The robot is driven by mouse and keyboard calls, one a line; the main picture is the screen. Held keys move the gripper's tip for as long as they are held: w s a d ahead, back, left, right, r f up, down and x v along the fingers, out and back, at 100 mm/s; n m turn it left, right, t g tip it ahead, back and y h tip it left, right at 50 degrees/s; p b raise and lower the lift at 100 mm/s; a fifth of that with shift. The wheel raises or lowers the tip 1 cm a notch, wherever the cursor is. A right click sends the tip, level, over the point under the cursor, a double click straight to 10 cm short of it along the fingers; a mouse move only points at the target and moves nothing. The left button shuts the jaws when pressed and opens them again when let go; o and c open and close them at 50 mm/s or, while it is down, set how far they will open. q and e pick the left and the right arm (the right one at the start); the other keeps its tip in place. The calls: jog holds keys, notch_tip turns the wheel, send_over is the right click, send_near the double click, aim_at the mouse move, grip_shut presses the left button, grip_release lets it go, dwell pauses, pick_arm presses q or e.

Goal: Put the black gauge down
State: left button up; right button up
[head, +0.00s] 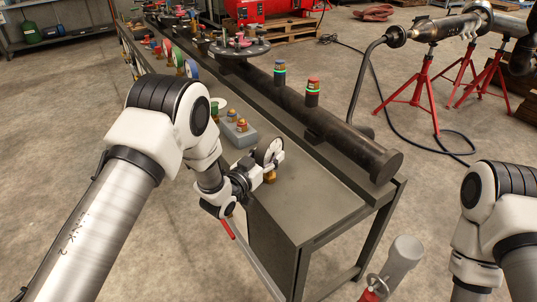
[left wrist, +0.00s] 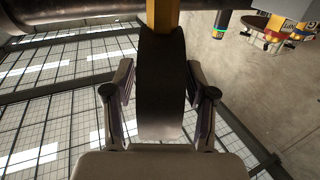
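The black gauge (head: 270,152) has a pale round face and a brass stem pointing down. It is upright over the near end of the grey bench (head: 302,205). My left gripper (head: 257,165) is around it from the left. In the left wrist view the gauge's black rim (left wrist: 161,85) fills the space between the two fingers (left wrist: 160,92), close against both sides, with its brass stem beyond. Whether the stem's foot touches the bench top is too small to tell. My right arm shows at the right edge of the head view; its gripper is not visible.
A dark flanged spool (head: 330,128) lies along the bench's right side, with two lit beacons (head: 312,90) by it. A grey block with brass fittings (head: 238,133) sits just behind the gauge. Bare bench top lies in front. Red pipe stands (head: 424,95) are on the floor.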

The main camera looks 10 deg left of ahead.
pick_arm(q)
jog(key=shift+r, duration=0.1)
jog(key=shift+r, duration=0.15)
jog(key=v, duration=1.2)
jog(key=s+a+f+n+g+y, duration=0.1)
jog(key=s+f+g+y, duration=0.15)
jog(key=s+f, duration=0.4)
jog(key=s+a+f+n+g+y, duration=0.1)
jog(key=s+f+g, duration=0.25)
jog(key=f, duration=0.65)
jog(key=s+a+f+n+g+y, duration=0.1)
jog(key=s+f+g, duration=0.2)
jog(key=s, duration=0.5)
jog(key=s+a+f+n+g+y, duration=0.1)
jog(key=s+f+g, duration=0.2)
jog(key=s, duration=0.4)
jog(key=s+a+f+g+y, duration=0.1)
jog(key=s+a+f+g, duration=0.1)
jog(key=s, duration=0.6)
jog(key=f+g, duration=0.1)
jog(key=g, duration=0.1)
jog(key=shift+s+f+n+g, duration=0.3)
jog(key=shift+s+n+g, duration=0.05)
jog(key=shift+n+g, duration=0.05)
jog(key=shift+w+a, duration=0.1)
jog(key=shift+a, duration=0.05)
